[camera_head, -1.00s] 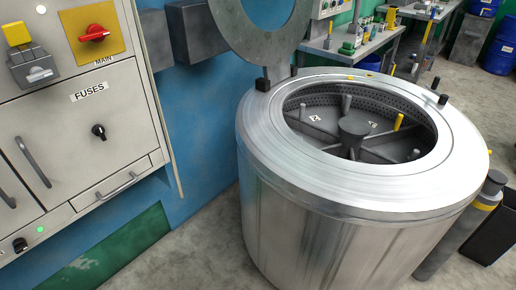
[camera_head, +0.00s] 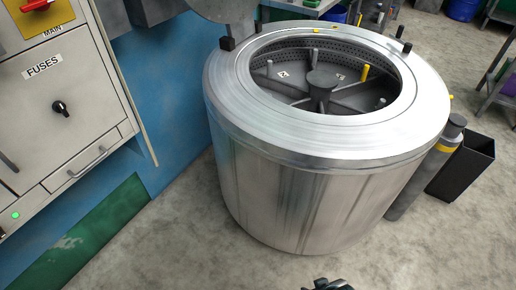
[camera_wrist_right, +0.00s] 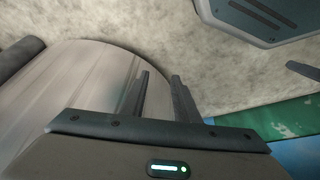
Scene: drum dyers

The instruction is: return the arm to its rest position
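In the right wrist view my right gripper (camera_wrist_right: 160,85) has its two dark fingers apart with nothing between them. The side of the metal drum (camera_wrist_right: 65,100) and bare floor show beyond the fingers. In the head view a small dark part (camera_head: 332,284), which looks like part of my own arm, shows at the bottom edge, over the floor in front of the drum (camera_head: 300,190). I cannot tell which part it is. My left gripper is in neither current view.
The drum is open on top, with spokes and a central hub (camera_head: 322,82) inside. A grey fuse cabinet (camera_head: 60,105) stands at the left along a blue wall. A black bin (camera_head: 463,168) and a dark cylinder (camera_head: 425,175) stand right of the drum. The front floor is clear.

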